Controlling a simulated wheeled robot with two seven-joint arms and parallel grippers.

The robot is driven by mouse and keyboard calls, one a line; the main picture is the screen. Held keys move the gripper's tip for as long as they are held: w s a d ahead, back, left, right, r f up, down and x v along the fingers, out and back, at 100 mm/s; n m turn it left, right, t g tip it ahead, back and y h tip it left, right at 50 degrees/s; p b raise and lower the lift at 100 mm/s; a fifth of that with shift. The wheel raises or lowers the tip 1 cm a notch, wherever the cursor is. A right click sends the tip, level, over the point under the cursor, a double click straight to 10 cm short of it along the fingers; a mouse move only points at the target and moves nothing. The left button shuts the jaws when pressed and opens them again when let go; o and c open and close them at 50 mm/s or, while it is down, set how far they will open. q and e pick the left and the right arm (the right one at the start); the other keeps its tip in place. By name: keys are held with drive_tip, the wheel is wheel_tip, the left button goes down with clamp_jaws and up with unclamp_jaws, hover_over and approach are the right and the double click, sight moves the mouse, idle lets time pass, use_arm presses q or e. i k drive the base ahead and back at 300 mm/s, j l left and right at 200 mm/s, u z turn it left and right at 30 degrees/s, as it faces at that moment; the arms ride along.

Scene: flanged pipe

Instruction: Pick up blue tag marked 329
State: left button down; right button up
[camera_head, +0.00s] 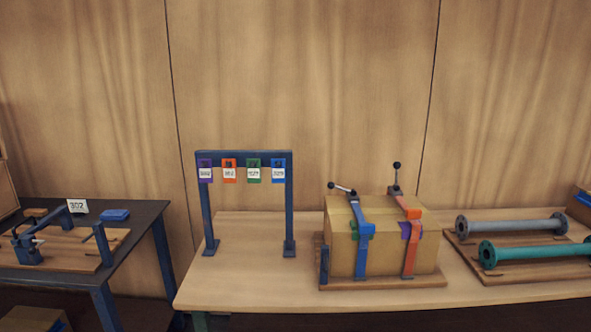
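A blue tag (278,171) with a white label hangs at the right end of a dark blue rack (290,215). Its label is too small to read surely. A green tag (253,171), an orange tag (229,171) and a purple tag (205,171) hang to its left on the same crossbar, each with a white label. The rack stands on the wooden table (235,285), toward its left side. Neither of my grippers shows in the head view.
A cardboard box (342,255) with blue and orange clamp straps sits on a board right of the rack. Grey (510,225) and green (535,251) flanged pipes lie farther right. A dark table (150,212) stands left, with a gap between. The tabletop before the rack is clear.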

sight(278, 172)
drive_tip(key=i+l, duration=0.7)
drive_tip(key=i+l+u, duration=0.15)
drive_tip(key=i+l, duration=0.6)
